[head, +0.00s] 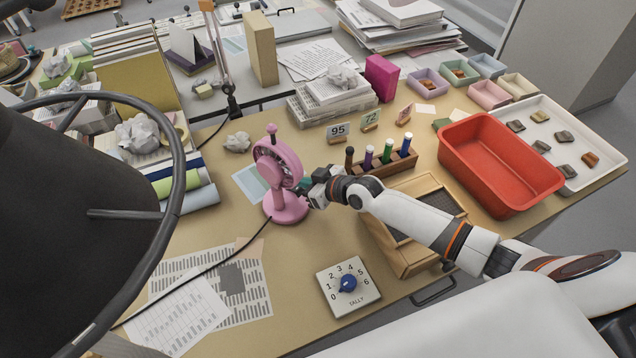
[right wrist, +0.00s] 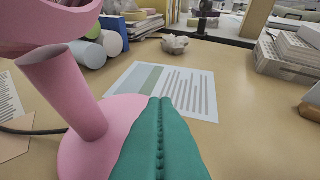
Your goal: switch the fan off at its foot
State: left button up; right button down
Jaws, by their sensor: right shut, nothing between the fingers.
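The pink fan (head: 286,207) stands upright on the table, its round head facing right and its cable running off to the lower left. In the right wrist view its post and round foot (right wrist: 85,155) fill the left side. My right gripper (head: 305,187) is beside the fan's post, close to the foot. Its teal fingers (right wrist: 160,102) are shut with nothing between them and overlap the foot in the right wrist view. I cannot tell if they touch it. The switch is not visible; the fingers cover part of the foot. My left gripper is not in view.
A blue-knobbed dial (head: 348,284) lies in front of the fan. A wooden pen holder (head: 385,172) and a framed wooden box (head: 400,262) are by my right arm. A red tray (head: 500,170) stands right. A large dark ringed object (head: 60,220) blocks the left.

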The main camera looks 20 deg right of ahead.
jog(key=v, duration=1.1)
